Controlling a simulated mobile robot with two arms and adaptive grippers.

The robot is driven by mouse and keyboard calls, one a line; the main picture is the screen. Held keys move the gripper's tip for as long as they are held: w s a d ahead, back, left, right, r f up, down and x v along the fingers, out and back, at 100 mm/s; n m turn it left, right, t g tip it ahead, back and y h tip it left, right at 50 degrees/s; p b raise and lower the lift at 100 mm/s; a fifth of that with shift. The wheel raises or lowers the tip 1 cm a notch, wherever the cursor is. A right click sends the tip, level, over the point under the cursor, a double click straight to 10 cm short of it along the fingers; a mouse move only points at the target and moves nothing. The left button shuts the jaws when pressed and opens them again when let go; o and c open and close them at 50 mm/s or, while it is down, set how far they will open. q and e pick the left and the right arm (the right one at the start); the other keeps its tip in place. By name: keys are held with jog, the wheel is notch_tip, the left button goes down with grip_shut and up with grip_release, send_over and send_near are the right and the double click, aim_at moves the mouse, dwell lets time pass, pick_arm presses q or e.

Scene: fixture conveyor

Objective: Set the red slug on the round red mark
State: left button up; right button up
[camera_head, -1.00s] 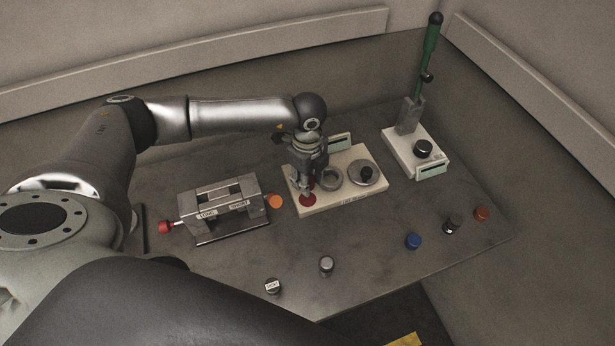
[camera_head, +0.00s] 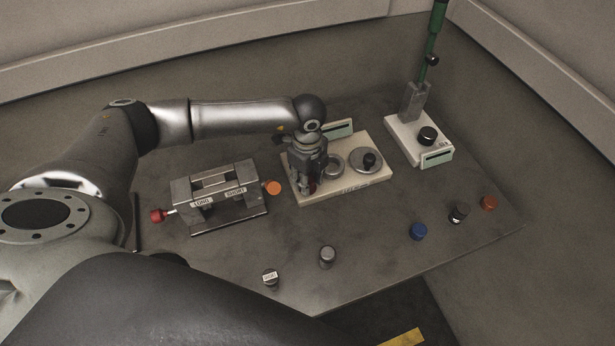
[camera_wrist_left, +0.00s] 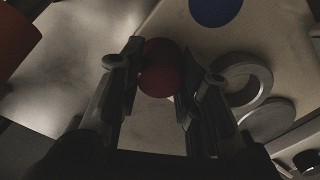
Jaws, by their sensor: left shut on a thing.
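The red slug (camera_wrist_left: 158,68) sits between the fingertips of my left gripper (camera_wrist_left: 157,80) in the left wrist view, and the fingers are shut on it. In the head view the left gripper (camera_head: 308,188) points down over the left front part of the cream board (camera_head: 350,192). Only a dark red bit of the slug (camera_head: 312,187) shows there. The round red mark is not visible in either current view, hidden by the gripper and slug. I cannot tell whether the slug touches the board. My right gripper is not in view.
A metal fixture (camera_head: 215,190) with a red knob stands left, near an orange disc (camera_head: 273,188). A green lever (camera_head: 434,40) stands back right.

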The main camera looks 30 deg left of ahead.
pick_arm(q)
jog(key=shift+f+b, duration=0.45)
jog(key=shift+f, duration=0.15)
jog(key=o, duration=1.1)
jog(key=shift+r, duration=0.1)
notch_tip(320, 180, up, 12)
jog(key=shift+f, duration=0.1)
